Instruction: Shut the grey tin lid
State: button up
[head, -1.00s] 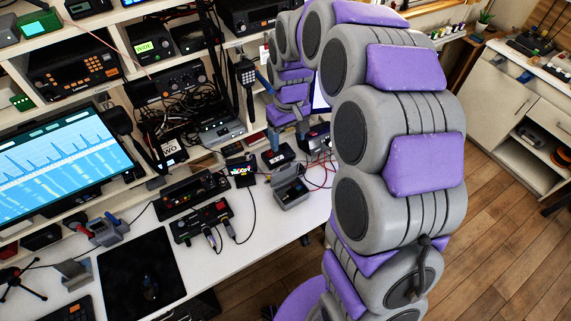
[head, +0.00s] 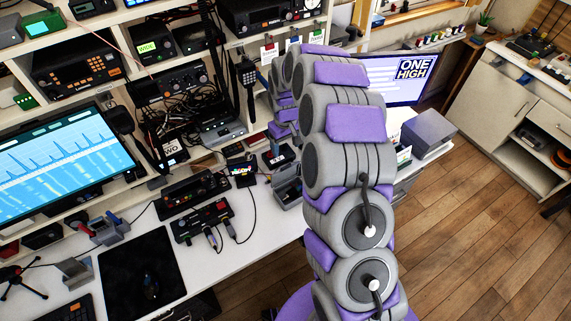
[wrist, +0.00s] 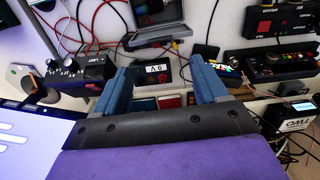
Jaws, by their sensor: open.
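The grey tin (head: 290,199) stands on the white desk in the head view, with its lid (head: 286,172) raised on the side towards the shelves. My arm covers part of its right side. In the wrist view the open tin (wrist: 158,12) is at the top edge, partly cut off, beyond my fingertips. My gripper (wrist: 162,82) is open and empty, with its two blue fingers wide apart. A dark box with a pale label (wrist: 152,76) shows between the fingers. The fingers look apart from the tin.
Radio gear with knobs (wrist: 72,75) and red and black cables lie left of the fingers in the wrist view. A small lit screen (wrist: 228,74) and another device (wrist: 278,62) lie to the right. A white shelf unit (head: 215,150) backs the desk. Wooden floor lies right.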

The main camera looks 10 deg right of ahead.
send_over(285, 174)
jog(key=f, duration=0.7)
jog(key=f+b, duration=0.1)
jog(key=f, duration=0.2)
jog(key=shift+s+f, duration=0.15)
jog(key=shift+s, duration=0.1)
jog(key=shift+c, duration=0.3)
jog(key=shift+d, duration=0.1)
grip_shut()
